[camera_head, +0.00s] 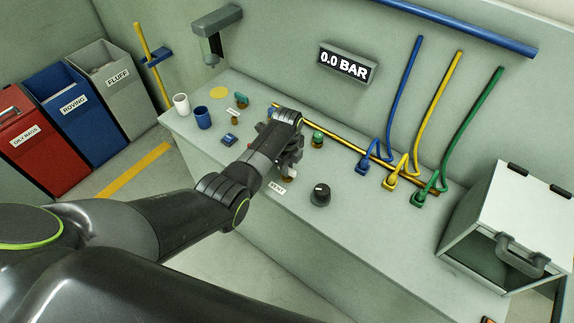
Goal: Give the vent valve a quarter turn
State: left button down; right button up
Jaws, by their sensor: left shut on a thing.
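My left arm reaches in from the left over the grey bench, and its gripper (289,168) is at the bench's front middle, just behind a small white label (277,187) that seems to read VENT. The gripper is shut on the vent valve, whose pale brassy base (288,178) just shows below the fingers. The valve's handle is hidden by the gripper, so its angle cannot be told. A display (346,65) on the wall reads 0.0 BAR. My right gripper is not in view.
A black knob (320,194) and a green-topped fitting (318,138) stand close to the gripper. Blue, yellow and green hoses (450,110) meet the bench at right, beside a white box (510,215) with a handle. Two cups (203,117) stand at left.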

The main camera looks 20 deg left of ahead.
pick_arm(q)
jog(key=shift+m, duration=0.3)
dwell(0.4)
jog(key=c, duration=1.4)
grip_release()
notch_tip(320, 180, up, 17)
jog(key=shift+r, duration=0.2)
jog(key=shift+w, duration=0.1)
